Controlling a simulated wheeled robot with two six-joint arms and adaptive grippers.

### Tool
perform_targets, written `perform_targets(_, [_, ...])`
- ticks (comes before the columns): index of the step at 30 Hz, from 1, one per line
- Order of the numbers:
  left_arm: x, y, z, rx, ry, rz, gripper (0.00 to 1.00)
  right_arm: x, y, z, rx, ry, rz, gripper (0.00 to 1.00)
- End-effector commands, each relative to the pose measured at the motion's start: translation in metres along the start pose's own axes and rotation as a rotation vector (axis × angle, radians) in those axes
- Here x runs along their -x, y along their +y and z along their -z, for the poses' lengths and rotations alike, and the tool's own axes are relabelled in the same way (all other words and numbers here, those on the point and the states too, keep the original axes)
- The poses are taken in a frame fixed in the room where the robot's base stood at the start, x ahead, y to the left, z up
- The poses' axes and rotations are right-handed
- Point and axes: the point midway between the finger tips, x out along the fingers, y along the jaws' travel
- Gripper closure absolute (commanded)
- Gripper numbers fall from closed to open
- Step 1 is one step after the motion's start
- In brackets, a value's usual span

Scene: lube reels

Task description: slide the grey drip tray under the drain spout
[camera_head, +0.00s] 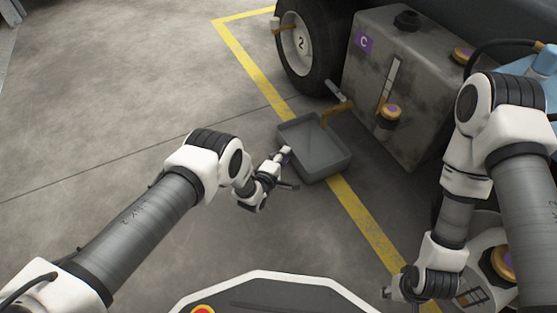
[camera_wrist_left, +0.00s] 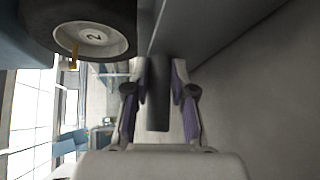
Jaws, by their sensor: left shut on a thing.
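The grey drip tray (camera_head: 325,161) lies on the floor across the yellow line, in front of the tank. My left gripper (camera_head: 285,158) is at its near left side. In the left wrist view the fingers (camera_wrist_left: 160,88) are shut on a dark grey bar (camera_wrist_left: 158,112), which appears to be part of the tray. The brownish drain spout (camera_head: 337,112) comes from the tank's lower left. In the head view its tip overlaps the tray's far edge; the height gap cannot be told. My right gripper (camera_head: 390,292) is low at the right, away from the tray, its fingers too small to read.
The stained grey tank (camera_head: 420,105) with a purple C label (camera_head: 364,42) stands behind the tray. A wheel marked 2 (camera_head: 301,42) is to its left and also shows in the left wrist view (camera_wrist_left: 92,38). The floor (camera_head: 130,100) to the left is clear.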

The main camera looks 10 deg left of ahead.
Motion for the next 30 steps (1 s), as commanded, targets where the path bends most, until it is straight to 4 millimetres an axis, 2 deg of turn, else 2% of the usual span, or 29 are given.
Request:
perform_targets(9, [-0.002, 0.002, -0.002, 0.000, -0.001, -0.003, 1.00, -0.001, 0.000, 0.001, 0.001, 0.002, 0.000, 0.60])
perform_targets(10, [-0.002, 0.002, -0.002, 0.000, -0.001, -0.003, 0.65, -0.001, 0.000, 0.001, 0.001, 0.002, 0.000, 0.60])
perform_targets(12, [-0.002, 0.002, -0.002, 0.000, -0.001, -0.002, 0.46, -0.001, 0.000, 0.001, 0.001, 0.001, 0.000, 0.60])
perform_targets(23, [0.003, -0.001, -0.001, 0.000, 0.000, 0.003, 0.46, -0.001, 0.000, 0.000, 0.002, 0.001, 0.000, 0.60])
perform_targets(26, [0.016, 0.000, -0.001, 0.000, -0.001, 0.003, 0.46, -0.001, 0.000, 0.000, 0.001, 0.001, 0.000, 0.60])
perform_targets(30, [0.051, 0.000, -0.001, 0.000, 0.000, 0.005, 0.46, -0.001, 0.000, 0.000, 0.001, 0.001, 0.000, 0.60])
